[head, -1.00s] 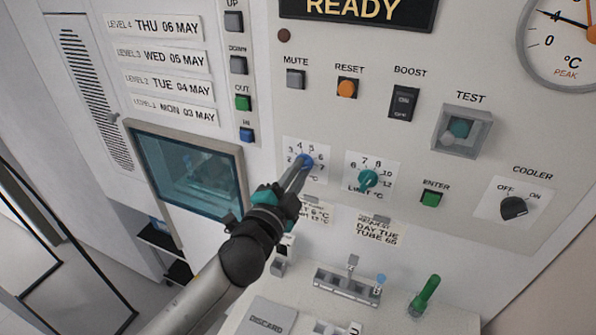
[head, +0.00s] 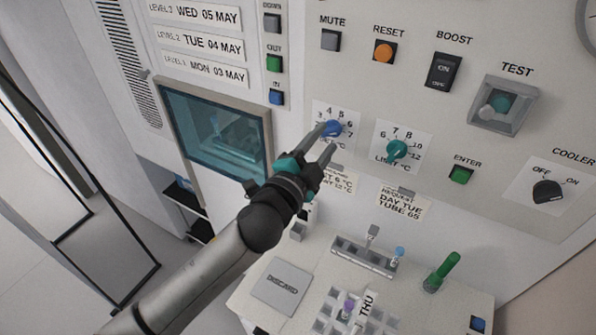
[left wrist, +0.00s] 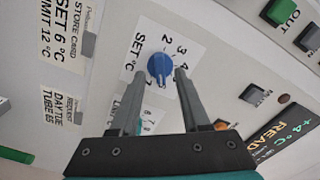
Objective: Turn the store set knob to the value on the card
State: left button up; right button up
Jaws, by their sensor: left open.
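The blue store set knob (head: 333,128) sits on a white dial plate on the panel. It also shows in the left wrist view (left wrist: 160,67), with a pale mark toward the bottom of that picture; I cannot tell the exact value it points to. My left gripper (head: 327,138) is open in front of the knob, its two fingers apart and empty. In the left wrist view, the gripper's fingertips (left wrist: 161,76) stand on either side of the knob. The store card (left wrist: 68,35) reads SET 6 °C, LIMIT 12 °C. My right gripper is out of view.
The teal limit knob (head: 397,149) is close on the right. A request card (head: 403,202) hangs below it. The green ENTER button (head: 461,174) and black cooler knob (head: 547,192) are farther right. A shelf below holds a rack (head: 365,258) and a green-topped tube (head: 441,271).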

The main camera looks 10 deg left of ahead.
pick_arm(q)
jog(key=b+v, duration=0.2)
jog(key=v, duration=1.2)
jog(key=shift+w, duration=0.1)
jog(key=a+f+n+g+y, duration=0.3)
jog(key=a+f+n+y, duration=0.2)
jog(key=a+f+n, duration=0.15)
jog(key=s+a+f+n+g+y, duration=0.25)
jog(key=s+f+n+g, duration=0.65)
jog(key=s+f, duration=0.6)
jog(key=s+f+g+b, duration=0.1)
jog(key=f+b, duration=0.2)
jog(key=f, duration=0.7)
jog(key=s+a+f+m+g+b, duration=0.1)
jog(key=f+b, duration=0.2)
jog(key=f, duration=0.7)
jog(key=s+f+b, duration=0.2)
jog(key=f+b, duration=0.2)
jog(key=f, duration=0.6)
jog(key=s+a+f+b, duration=0.1)
jog(key=s+f+b, duration=0.3)
jog(key=s+f, duration=0.3)
jog(key=s+a+f+g+b, duration=0.1)
jog(key=s+f+b, duration=0.2)
jog(key=s+f, duration=0.4)
notch_tip(320, 180, down, 7)
jog(key=shift+s+a+f+g+h+b, duration=0.2)
jog(key=shift+s+a+g+h+b, duration=0.1)
jog(key=shift+s+a+h+b, duration=0.1)
